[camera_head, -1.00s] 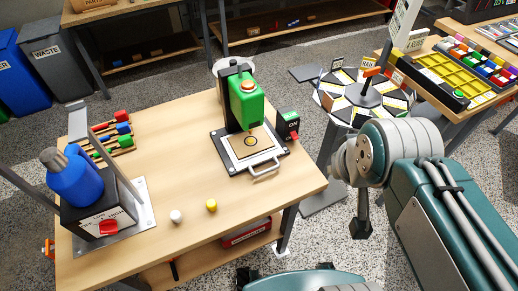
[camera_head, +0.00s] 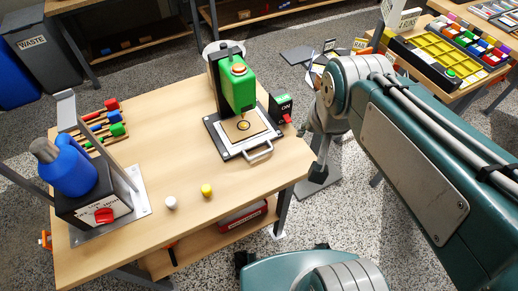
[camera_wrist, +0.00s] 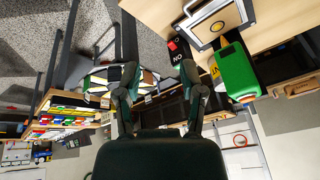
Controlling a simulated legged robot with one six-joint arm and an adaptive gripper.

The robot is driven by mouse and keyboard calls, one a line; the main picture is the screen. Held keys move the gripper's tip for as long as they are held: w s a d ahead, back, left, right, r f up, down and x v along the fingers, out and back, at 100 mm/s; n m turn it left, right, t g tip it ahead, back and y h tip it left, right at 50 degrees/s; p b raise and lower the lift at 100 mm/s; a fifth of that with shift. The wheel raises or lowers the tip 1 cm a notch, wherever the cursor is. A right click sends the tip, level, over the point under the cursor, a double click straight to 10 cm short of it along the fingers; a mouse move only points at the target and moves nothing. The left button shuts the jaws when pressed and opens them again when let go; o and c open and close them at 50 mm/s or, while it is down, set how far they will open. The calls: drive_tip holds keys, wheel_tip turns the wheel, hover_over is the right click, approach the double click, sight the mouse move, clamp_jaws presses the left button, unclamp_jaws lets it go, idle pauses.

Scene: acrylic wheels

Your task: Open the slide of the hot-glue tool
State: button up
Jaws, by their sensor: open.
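The hot-glue tool has a green body (camera_head: 238,84) on a black upright at the back of the table. Its slide (camera_head: 238,129) is a flat tray holding a tan plate with a dark-rimmed yellow ring, below the green nozzle. A silver handle (camera_head: 259,152) sticks out from the slide's front edge. In the wrist view the green body (camera_wrist: 237,72) is at the right and the handle (camera_wrist: 188,8) is at the top edge. My gripper (camera_wrist: 157,72) is open and empty, apart from the handle. In the head view it hangs right of the tool, partly hidden by my arm.
A black ON switch box (camera_head: 281,107) with a red lever stands just right of the tool. A white cap (camera_head: 170,203) and a yellow cap (camera_head: 207,190) stand in front. A blue bottle device (camera_head: 78,180) is at left. The middle of the table (camera_head: 165,140) is clear.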

drive_tip(key=w+a+f+m+g, duration=0.2)
drive_tip(key=w+a+f+m, duration=0.25)
drive_tip(key=w, duration=0.25)
drive_tip(key=m+g, duration=0.2)
drive_tip(key=m, duration=0.4)
approach(260, 153)
wheel_tip(260, 153, down, 9)
drive_tip(key=shift+w, duration=0.1)
drive_tip(key=shift+n, duration=0.25)
clamp_jaws()
